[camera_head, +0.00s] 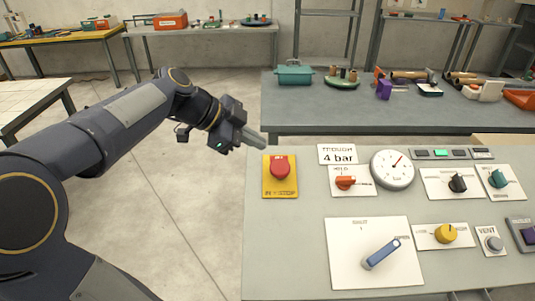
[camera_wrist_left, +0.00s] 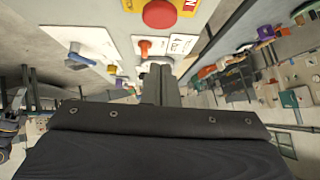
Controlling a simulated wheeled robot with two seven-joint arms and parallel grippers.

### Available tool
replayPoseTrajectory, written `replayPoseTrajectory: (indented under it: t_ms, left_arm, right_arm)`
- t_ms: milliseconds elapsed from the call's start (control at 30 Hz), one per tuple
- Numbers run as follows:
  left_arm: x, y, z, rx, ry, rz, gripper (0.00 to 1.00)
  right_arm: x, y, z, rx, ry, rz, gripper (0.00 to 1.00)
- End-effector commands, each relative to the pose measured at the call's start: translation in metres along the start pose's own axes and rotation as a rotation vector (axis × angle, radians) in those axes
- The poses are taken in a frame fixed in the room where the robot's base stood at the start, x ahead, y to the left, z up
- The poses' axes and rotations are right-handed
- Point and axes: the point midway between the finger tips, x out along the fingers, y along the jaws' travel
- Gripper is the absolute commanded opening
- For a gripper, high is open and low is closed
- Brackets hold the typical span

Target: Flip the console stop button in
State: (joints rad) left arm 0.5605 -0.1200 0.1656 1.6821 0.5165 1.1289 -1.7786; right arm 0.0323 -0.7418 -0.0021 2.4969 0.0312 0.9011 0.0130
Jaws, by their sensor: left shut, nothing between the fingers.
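The stop button (camera_head: 280,168) is a red mushroom head on a yellow plate (camera_head: 281,189) lettered "IN = STOP", at the far left of the grey console in the head view. In the left wrist view the red button (camera_wrist_left: 159,13) shows at the top edge, with part of its yellow plate. My left gripper (camera_head: 262,142) is shut and empty. Its fingertips are just up and left of the button in the head view, apart from it. In the left wrist view the closed fingers (camera_wrist_left: 161,72) lie below the button. My right gripper is not in view.
The console (camera_head: 290,245) also carries a gauge (camera_head: 392,169), an orange-red knob (camera_head: 345,182), a blue lever (camera_head: 381,253), a yellow knob (camera_head: 445,233) and a vent button (camera_head: 494,243). A grey table (camera_head: 330,109) with parts stands behind. Open floor (camera_head: 195,200) lies left of the console.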

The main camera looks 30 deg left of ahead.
Motion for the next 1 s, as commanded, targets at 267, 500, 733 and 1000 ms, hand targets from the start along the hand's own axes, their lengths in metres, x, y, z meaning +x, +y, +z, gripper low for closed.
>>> replayPoseTrajectory:
  t_ms: [267,500,733,1000]
  left_arm:
    - [-0.035,-0.001,-0.001,0.002,0.000,-0.002,0.00]
    - [-0.039,-0.001,-0.002,0.003,0.001,-0.002,0.00]
    - [-0.039,-0.001,-0.002,0.003,0.001,-0.002,0.00]
    - [-0.035,0.011,-0.004,-0.051,-0.012,0.007,0.00]
  right_arm:
    - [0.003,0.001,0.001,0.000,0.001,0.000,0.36]
    - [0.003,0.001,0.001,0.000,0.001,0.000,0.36]
    - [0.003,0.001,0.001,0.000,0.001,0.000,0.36]
    - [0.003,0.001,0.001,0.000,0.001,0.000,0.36]
